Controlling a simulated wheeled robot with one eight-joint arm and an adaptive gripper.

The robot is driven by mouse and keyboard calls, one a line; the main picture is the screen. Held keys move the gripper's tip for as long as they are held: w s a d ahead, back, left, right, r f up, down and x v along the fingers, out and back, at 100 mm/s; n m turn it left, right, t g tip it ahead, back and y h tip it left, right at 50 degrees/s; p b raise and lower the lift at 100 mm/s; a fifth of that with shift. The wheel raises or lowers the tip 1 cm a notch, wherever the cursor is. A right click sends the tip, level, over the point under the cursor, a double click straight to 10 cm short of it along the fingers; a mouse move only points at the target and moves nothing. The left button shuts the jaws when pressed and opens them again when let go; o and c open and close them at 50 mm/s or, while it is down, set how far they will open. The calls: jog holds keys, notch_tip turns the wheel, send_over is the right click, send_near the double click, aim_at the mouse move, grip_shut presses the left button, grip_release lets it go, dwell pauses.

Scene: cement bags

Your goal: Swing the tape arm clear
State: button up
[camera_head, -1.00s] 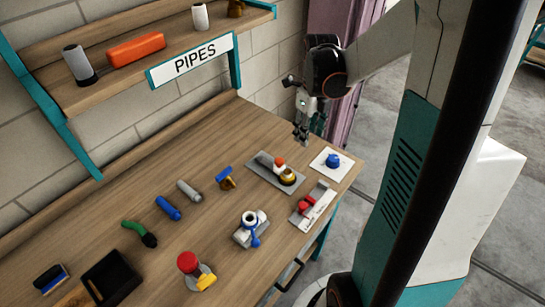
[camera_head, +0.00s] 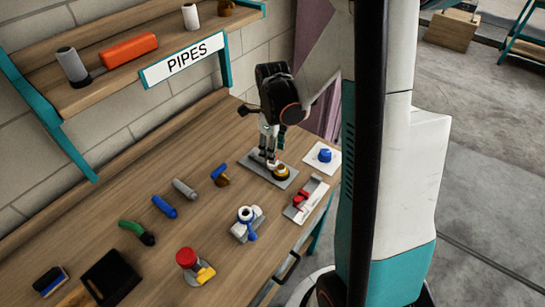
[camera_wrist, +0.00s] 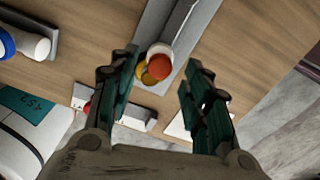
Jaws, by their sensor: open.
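My gripper (camera_head: 270,161) is open and points down over the grey plate (camera_head: 255,169) near the right end of the bench. In the wrist view its two fingers (camera_wrist: 160,90) stand wide apart with nothing between the pads. A white cylinder with an orange-red top (camera_wrist: 159,64) stands on the plate (camera_wrist: 152,20), beyond the fingertips, with a yellow brass part (camera_wrist: 150,76) at its near side. A long grey bar (camera_wrist: 180,18) runs along the plate away from it. I cannot tell for sure which part is the tape arm. In the head view my fingers partly hide this fixture.
A white plate with a blue knob (camera_head: 325,156) lies to the right. A grey-white fixture with a red clamp (camera_head: 301,198) lies in front. A white valve with a blue handle (camera_head: 246,222) and several loose fittings lie leftward. The PIPES shelf (camera_head: 187,58) hangs behind.

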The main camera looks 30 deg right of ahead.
jog(key=shift+f+b, duration=0.3)
jog(key=shift+f, duration=1.15)
grip_shut()
